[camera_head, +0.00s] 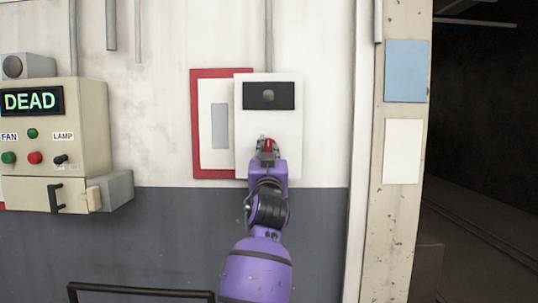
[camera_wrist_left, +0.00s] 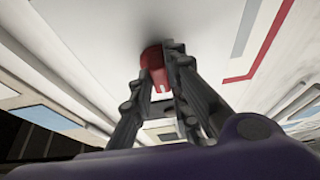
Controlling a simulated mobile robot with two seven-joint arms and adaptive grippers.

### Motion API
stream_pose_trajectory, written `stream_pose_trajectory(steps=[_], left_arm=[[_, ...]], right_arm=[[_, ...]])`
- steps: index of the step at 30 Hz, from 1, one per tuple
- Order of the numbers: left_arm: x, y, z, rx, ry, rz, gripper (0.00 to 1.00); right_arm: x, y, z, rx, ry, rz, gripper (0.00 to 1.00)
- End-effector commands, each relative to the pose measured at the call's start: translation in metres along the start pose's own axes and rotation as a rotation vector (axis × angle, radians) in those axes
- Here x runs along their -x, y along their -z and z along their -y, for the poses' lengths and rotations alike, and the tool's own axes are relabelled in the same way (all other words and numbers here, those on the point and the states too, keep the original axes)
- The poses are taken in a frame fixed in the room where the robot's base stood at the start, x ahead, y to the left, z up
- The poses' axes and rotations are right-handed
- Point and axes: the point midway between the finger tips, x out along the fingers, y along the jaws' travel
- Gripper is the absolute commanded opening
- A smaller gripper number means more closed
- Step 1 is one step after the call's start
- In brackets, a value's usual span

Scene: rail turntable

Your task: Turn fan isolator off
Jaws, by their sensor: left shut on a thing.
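The isolator is a white wall box (camera_head: 250,125) with a black window holding a round dull lamp near its top. A red knob or handle (camera_head: 268,144) sits on the lower part of its face. My left gripper (camera_head: 267,152) is at this red part, its fingers closed around it; the purple wrist hides the bottom of the box. In the left wrist view the red knob (camera_wrist_left: 155,68) stands out from the white face (camera_wrist_left: 110,35) between the dark fingers (camera_wrist_left: 160,80). The knob's exact setting is hidden. My right gripper is not in view.
A beige control box (camera_head: 85,120) at the left has a display reading DEAD, FAN and LAMP labels, buttons and a toggle. A red-framed board (camera_head: 198,130) is partly behind the isolator. A dark rail (camera_head: 140,291) is low at the left. A dark opening lies at the right.

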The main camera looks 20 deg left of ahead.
Motion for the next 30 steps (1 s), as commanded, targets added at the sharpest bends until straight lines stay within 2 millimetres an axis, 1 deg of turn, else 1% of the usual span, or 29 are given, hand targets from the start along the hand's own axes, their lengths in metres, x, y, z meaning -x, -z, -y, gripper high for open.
stream_pose_trajectory(steps=[7,8,11,12,18,20,23,26,30], left_arm=[[0.0,0.001,0.0,0.005,-0.001,-0.001,0.0],[0.0,0.001,0.0,0.005,-0.001,-0.001,0.19],[0.0,0.001,0.0,0.004,-0.002,0.0,0.33],[0.0,0.001,0.0,0.003,-0.001,0.0,0.34],[0.0,0.001,0.0,0.002,-0.001,0.0,0.34],[0.0,0.001,0.0,0.002,-0.001,0.0,0.34],[0.005,0.0,0.0,0.002,-0.002,0.001,0.34],[0.018,-0.001,0.0,0.002,-0.002,0.0,0.34],[0.047,-0.001,-0.001,0.003,-0.002,0.001,0.34]], right_arm=[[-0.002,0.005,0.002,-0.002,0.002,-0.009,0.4],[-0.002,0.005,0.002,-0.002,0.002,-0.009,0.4],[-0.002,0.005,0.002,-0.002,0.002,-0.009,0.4],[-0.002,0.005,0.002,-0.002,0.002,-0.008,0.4],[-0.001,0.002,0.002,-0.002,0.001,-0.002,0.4],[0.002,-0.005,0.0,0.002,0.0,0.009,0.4],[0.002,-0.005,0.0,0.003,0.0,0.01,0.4],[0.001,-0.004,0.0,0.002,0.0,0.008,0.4],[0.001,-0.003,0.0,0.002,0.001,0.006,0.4]])
